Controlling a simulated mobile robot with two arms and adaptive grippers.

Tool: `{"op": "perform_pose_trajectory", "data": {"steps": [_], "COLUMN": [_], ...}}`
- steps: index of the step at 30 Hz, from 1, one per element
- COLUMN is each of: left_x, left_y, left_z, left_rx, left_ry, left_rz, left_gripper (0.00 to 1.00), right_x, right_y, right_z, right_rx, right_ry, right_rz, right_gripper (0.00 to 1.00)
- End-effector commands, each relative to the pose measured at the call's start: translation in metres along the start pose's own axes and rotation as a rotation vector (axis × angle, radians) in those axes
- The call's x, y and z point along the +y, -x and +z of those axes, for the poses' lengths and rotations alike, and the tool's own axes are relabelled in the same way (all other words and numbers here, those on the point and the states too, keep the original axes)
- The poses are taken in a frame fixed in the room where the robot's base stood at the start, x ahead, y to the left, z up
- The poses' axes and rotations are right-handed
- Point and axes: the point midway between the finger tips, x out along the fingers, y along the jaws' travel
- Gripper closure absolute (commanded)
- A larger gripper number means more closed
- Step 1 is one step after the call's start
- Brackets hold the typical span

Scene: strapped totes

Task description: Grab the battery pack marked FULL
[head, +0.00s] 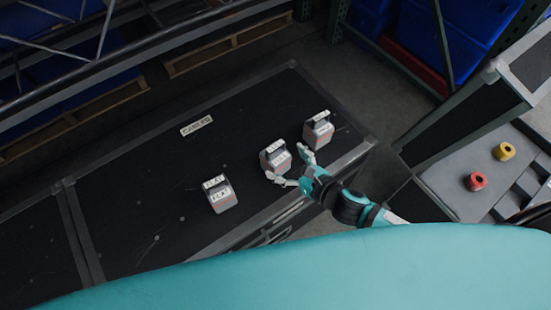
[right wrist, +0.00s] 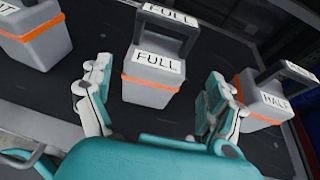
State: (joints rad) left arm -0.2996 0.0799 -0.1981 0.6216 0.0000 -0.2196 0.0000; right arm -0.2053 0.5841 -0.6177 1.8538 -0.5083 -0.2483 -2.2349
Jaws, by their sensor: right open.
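The battery pack marked FULL (right wrist: 153,77) is a grey box with an orange band and a dark top handle. It stands upright on the black case, the middle of three packs, and shows in the head view (head: 275,158). My right gripper (right wrist: 155,92) is open, with a finger on each side of the pack's near part. I cannot tell whether the fingers touch it. In the head view my right gripper (head: 290,166) is at the pack's near right side. My left gripper is not in view.
A pack marked FLAT (head: 221,197) stands to the left and one marked HALF (right wrist: 267,103) to the right. Red tape (head: 477,181) and yellow tape (head: 504,151) lie on a grey surface at right.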

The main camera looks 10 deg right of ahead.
Motion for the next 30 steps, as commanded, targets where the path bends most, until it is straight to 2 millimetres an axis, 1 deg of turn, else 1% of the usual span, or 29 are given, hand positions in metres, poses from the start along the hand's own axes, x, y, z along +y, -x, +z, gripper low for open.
{"op": "perform_pose_trajectory", "data": {"steps": [5, 9, 12, 18, 20, 30], "left_x": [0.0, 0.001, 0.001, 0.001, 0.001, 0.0], "left_y": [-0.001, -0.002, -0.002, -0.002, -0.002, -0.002], "left_z": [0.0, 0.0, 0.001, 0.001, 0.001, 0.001], "left_rx": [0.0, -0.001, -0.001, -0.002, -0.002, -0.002], "left_ry": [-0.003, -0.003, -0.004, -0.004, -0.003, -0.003], "left_rz": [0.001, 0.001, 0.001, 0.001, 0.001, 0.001], "left_gripper": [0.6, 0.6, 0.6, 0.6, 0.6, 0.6], "right_x": [0.007, 0.007, 0.007, 0.007, 0.007, 0.007], "right_y": [-0.026, -0.044, -0.049, -0.049, -0.049, -0.049], "right_z": [-0.003, -0.004, -0.004, -0.004, -0.004, -0.004], "right_rx": [-0.003, -0.002, 0.0, 0.0, 0.0, 0.0], "right_ry": [-0.004, -0.002, -0.002, -0.001, -0.001, -0.001], "right_rz": [0.0, -0.001, 0.0, 0.0, 0.0, 0.0], "right_gripper": [0.1, 0.1, 0.1, 0.1, 0.16, 0.61]}}
